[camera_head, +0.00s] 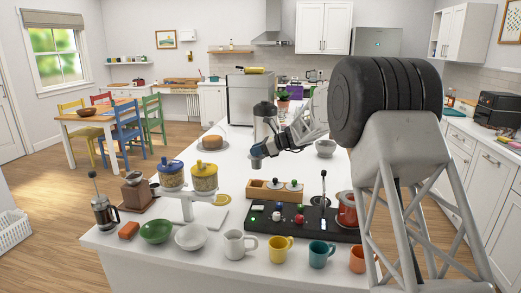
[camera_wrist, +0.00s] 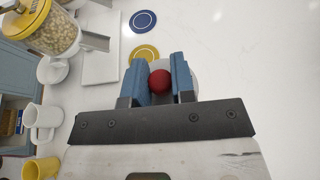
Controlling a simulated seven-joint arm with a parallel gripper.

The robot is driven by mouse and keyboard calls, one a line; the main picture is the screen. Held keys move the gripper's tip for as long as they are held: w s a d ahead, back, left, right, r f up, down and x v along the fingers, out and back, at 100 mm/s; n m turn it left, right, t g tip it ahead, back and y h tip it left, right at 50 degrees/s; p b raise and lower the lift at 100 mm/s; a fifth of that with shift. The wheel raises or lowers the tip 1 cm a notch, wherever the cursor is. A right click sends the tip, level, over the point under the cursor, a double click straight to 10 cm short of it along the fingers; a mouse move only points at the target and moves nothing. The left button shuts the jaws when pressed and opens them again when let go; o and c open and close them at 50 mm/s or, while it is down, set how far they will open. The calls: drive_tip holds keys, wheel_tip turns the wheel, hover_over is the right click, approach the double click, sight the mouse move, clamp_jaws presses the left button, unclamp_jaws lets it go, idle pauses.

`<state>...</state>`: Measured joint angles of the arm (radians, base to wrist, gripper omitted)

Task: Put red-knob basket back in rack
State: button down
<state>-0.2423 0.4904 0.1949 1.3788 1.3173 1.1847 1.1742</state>
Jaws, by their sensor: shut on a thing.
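In the wrist view, my gripper (camera_wrist: 160,78) is shut on the red knob (camera_wrist: 160,84) of the basket, one blue finger on each side. The pale round basket (camera_wrist: 190,72) shows partly behind the fingers; its lower part is hidden. In the head view, my gripper (camera_head: 259,158) points down above the white counter, behind and a little left of the rack; the red knob cannot be made out there.
A black panel (camera_head: 335,234) with coloured knobs lies in front of the rack. Several mugs, including a teal one (camera_head: 320,254), line the front edge. A cake (camera_head: 211,143) sits farther back.

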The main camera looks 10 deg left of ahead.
sight(256, 164)
drive_tip(key=shift+f, duration=0.25)
idle(0.4)
drive_tip(key=shift+f, duration=2.9)
drive_tip(key=shift+f, duration=1.95)
idle(1.3)
drive_tip(key=c, duration=0.9)
unclamp_jaws()
drive_tip(key=shift+d, duration=0.1)
drive_tip(key=shift+v, duration=3.85)
